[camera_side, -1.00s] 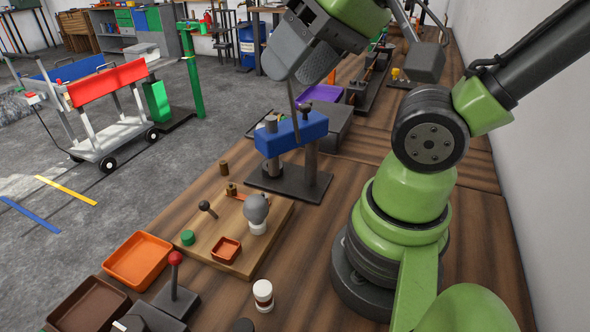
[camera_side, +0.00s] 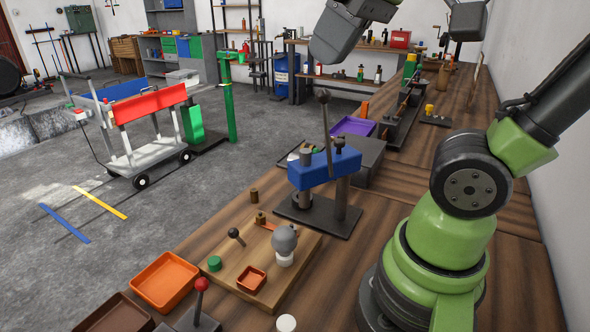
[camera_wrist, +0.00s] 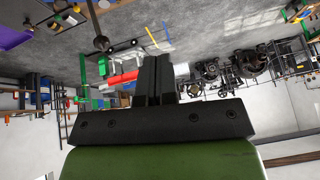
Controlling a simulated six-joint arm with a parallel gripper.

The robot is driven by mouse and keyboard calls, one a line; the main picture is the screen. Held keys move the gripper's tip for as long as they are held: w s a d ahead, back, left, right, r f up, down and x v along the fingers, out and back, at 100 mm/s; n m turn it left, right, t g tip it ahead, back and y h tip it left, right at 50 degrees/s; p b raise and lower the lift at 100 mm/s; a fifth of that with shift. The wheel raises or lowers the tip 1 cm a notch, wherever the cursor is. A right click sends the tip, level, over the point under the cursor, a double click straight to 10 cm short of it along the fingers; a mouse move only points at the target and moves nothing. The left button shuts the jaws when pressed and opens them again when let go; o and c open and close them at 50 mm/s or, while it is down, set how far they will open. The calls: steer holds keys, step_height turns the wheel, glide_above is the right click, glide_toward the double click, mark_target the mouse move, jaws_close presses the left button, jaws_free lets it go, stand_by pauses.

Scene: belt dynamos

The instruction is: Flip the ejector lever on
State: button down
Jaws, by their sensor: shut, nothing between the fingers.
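Several levers show in the side view, and I cannot tell which is the ejector lever. A tall lever with a dark ball knob (camera_side: 323,96) leans slightly left on the blue press (camera_side: 325,168). A short black-knobbed lever (camera_side: 236,235) tilts left on the wooden board (camera_side: 228,276). A red-knobbed lever (camera_side: 201,286) stands near the front edge. My gripper (camera_side: 335,38) is above the tall lever's knob, apart from it and partly cut off by the frame. In the wrist view my gripper (camera_wrist: 154,62) is shut and empty; a dark knob (camera_wrist: 101,43) shows left of its tips.
The board also bears a grey ball-topped piece (camera_side: 285,241), a green cap (camera_side: 215,263) and a small red-orange tray (camera_side: 251,279). An orange tray (camera_side: 165,281) lies to its left. A purple tray (camera_side: 353,126) lies behind the press. The wall is at right.

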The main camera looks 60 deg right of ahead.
steer(key=w+d+n+g+h, duration=0.4)
steer(key=w+n+h, duration=0.2)
steer(key=w+n, duration=0.25)
steer(key=w+d+n+g+h, duration=0.4)
steer(key=w+n+h, duration=0.2)
steer(key=w+n, duration=0.3)
step_height(320, 180, down, 26)
steer(key=w, duration=0.1)
steer(key=shift+d+m, duration=0.2)
steer(key=shift+m, duration=0.15)
steer(key=shift+d+f, duration=0.1)
steer(key=x, duration=1)
steer(key=shift+w+f, duration=0.1)
steer(key=shift+f, duration=0.05)
steer(key=shift+d+r, duration=0.15)
steer(key=shift+d, duration=0.4)
steer(key=shift+d+r, duration=0.15)
steer(key=shift+d, duration=0.45)
steer(key=shift+s+d+r, duration=0.15)
steer(key=shift+s+d, duration=0.15)
steer(key=shift+d, duration=0.35)
